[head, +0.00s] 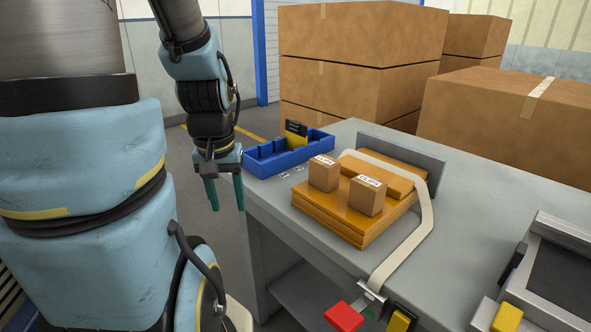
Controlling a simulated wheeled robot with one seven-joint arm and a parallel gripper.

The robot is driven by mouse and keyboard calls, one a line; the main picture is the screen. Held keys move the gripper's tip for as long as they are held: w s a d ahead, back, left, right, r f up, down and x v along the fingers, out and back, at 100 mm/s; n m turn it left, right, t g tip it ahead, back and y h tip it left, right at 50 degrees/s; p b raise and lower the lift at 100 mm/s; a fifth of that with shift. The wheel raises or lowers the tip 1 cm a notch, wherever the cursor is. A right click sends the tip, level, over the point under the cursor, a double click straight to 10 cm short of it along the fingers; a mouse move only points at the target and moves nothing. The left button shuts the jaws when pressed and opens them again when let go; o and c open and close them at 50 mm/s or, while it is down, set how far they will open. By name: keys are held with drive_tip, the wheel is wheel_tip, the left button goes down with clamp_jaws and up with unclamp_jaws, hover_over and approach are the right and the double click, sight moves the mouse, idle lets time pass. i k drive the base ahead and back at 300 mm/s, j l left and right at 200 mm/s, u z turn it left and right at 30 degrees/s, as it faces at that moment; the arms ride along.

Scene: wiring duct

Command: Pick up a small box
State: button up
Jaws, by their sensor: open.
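Two small brown boxes with white labels stand on an orange-brown wooden platform (335,221) on the grey table. The left small box (323,177) is towards the back, and the right small box (366,199) is nearer the front. A gap lies between them. My gripper (226,208) points down with two teal fingers apart and nothing between them. It hangs to the left of the boxes, by the table's left edge, and touches neither box.
A blue tray (262,168) with a black-and-yellow item sits at the table's back left. A pale strap (407,245) runs over the platform's right side to a red-handled clamp (343,317). Large cartons (360,78) stand behind. A framed dark device (560,275) sits front right.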

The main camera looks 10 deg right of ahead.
sight(324, 172)
drive_tip(key=k+l+u, duration=0.1)
drive_tip(key=u, duration=0.3)
drive_tip(key=k+l+u, duration=0.1)
drive_tip(key=u, duration=0.35)
drive_tip(key=k+u, duration=0.25)
drive_tip(key=u, duration=0.15)
drive_tip(key=k+j, duration=0.1)
drive_tip(key=k, duration=0.15)
